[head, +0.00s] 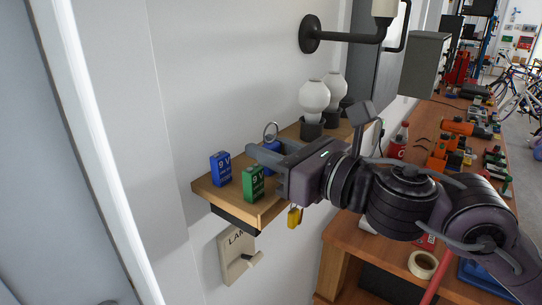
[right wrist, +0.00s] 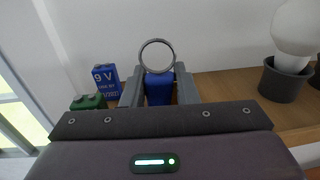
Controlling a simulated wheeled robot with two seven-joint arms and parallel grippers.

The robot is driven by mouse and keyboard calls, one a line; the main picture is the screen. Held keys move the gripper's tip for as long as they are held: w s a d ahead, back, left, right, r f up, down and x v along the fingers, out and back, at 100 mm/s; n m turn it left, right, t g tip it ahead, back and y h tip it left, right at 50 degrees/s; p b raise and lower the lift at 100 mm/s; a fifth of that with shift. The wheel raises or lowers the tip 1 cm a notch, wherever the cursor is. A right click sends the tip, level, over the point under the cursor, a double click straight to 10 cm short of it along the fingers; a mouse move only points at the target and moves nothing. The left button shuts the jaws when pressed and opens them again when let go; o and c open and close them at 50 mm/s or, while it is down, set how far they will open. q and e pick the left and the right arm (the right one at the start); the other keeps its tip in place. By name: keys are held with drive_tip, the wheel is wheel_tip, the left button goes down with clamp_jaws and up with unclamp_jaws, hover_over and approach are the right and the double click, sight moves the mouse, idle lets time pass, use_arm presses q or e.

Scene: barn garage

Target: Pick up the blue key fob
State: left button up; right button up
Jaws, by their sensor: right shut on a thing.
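The blue key fob (right wrist: 159,90) with its metal ring (right wrist: 157,56) stands between the fingers of my right gripper (right wrist: 159,92) in the right wrist view. The fingers are shut on it. In the head view the fob (head: 271,148) shows partly behind my right gripper (head: 262,157), with its ring upright above. It is at the small wooden shelf (head: 223,197); I cannot tell if it still touches the wood. My left gripper is not in view.
A blue 9 V battery (head: 220,169) and a green one (head: 253,183) stand at the shelf's near end. Lamps with white bulbs (head: 314,97) stand farther back. A yellow padlock-like item (head: 294,217) hangs below the shelf. A cluttered workbench (head: 390,225) lies to the right.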

wheel_tip(320, 180, up, 10)
drive_tip(key=shift+b, duration=0.7)
drive_tip(key=shift+f, duration=0.1)
idle(0.6)
